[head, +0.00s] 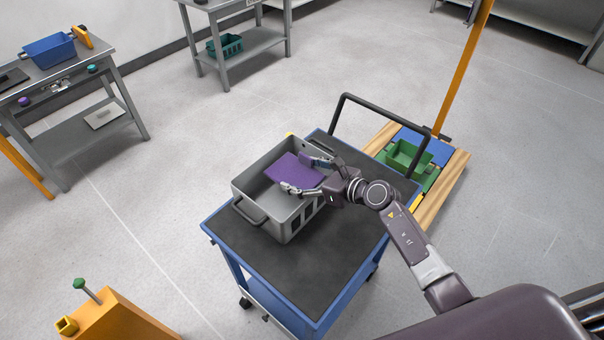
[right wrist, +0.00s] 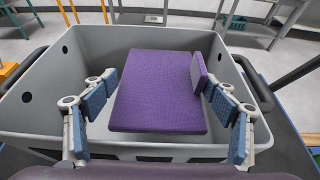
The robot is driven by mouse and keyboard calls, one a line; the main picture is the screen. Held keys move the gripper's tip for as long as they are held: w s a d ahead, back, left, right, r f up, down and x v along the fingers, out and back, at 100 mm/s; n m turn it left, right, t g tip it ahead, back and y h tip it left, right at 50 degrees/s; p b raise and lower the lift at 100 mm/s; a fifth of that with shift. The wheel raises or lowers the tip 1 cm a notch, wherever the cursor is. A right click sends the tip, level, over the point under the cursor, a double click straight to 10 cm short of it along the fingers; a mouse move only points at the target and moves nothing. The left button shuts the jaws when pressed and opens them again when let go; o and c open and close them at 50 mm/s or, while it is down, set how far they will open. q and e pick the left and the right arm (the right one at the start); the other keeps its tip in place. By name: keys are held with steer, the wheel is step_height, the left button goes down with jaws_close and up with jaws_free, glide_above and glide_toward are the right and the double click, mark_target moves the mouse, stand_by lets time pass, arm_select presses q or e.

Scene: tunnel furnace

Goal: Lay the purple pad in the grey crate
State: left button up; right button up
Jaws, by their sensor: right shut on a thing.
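The purple pad (head: 293,172) is a flat slab with a small upright piece at its right edge in the right wrist view (right wrist: 160,92). My right gripper (head: 305,174) is shut on it, with blue-padded fingers at its two sides. The pad is level or nearly so, within the opening of the grey crate (head: 290,226). I cannot tell whether it touches the crate's floor. The crate's near rim shows in the right wrist view (right wrist: 150,148), and no other thing shows inside it. My left gripper is not in view.
The crate stands on a blue cart with a dark top (head: 330,250) and a black push handle (head: 385,108). A green bin (head: 408,157) sits on a wooden pallet (head: 447,188) behind the cart. A workbench with a blue bin (head: 50,50) is at the far left. Open floor lies between.

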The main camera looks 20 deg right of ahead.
steer(key=shift+s+f+b, duration=0.15)
steer(key=shift+f+b, duration=0.25)
steer(key=shift+f, duration=0.2)
steer(key=o, duration=0.9)
steer(key=shift+s+f, duration=0.1)
steer(key=shift+f, duration=0.05)
steer(key=shift+o, duration=1.1)
steer(key=shift+f, duration=0.2)
steer(key=shift+s, duration=0.1)
steer(key=shift+a+r+p, duration=0.15)
steer(key=shift+r+p, duration=0.45)
steer(key=shift+r, duration=0.05)
steer(key=shift+s+d, duration=0.2)
steer(key=shift+d, duration=0.1)
steer(key=r+b+v, duration=0.1)
steer(key=v, duration=1)
